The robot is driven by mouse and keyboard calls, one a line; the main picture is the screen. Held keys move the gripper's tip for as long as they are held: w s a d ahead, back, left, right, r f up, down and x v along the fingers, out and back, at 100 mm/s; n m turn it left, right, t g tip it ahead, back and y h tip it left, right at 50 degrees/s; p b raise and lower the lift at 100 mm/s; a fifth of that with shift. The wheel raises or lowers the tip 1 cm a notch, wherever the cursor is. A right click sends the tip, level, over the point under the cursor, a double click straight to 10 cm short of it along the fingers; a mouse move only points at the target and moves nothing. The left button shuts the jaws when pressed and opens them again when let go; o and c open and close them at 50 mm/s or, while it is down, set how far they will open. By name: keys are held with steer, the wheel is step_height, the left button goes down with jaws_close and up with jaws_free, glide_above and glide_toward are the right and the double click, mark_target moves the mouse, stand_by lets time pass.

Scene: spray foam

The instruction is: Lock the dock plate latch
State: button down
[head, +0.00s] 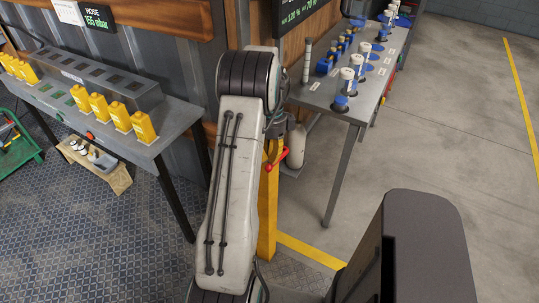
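I cannot make out for sure a dock plate or its latch. A yellow post (267,212) stands just right of my arm, and a red lever-like part (279,159) sits near its top. I cannot tell whether this is the latch, or whether it is locked. My arm rises through the middle of the head view and hides part of the post and the wall behind.
A grey bench (160,141) with yellow bottles (144,127) stands left, a low wooden stand (110,178) under it. A grey table (319,98) with blue-and-white items (345,84) stands right. A pale cylinder (296,146) is near the post. Concrete floor (465,135) at right is open.

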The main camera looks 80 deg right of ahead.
steer(key=shift+a+f+b, duration=0.25)
steer(key=shift+f+b, duration=0.1)
steer(key=shift+f, duration=0.4)
stand_by(0.3)
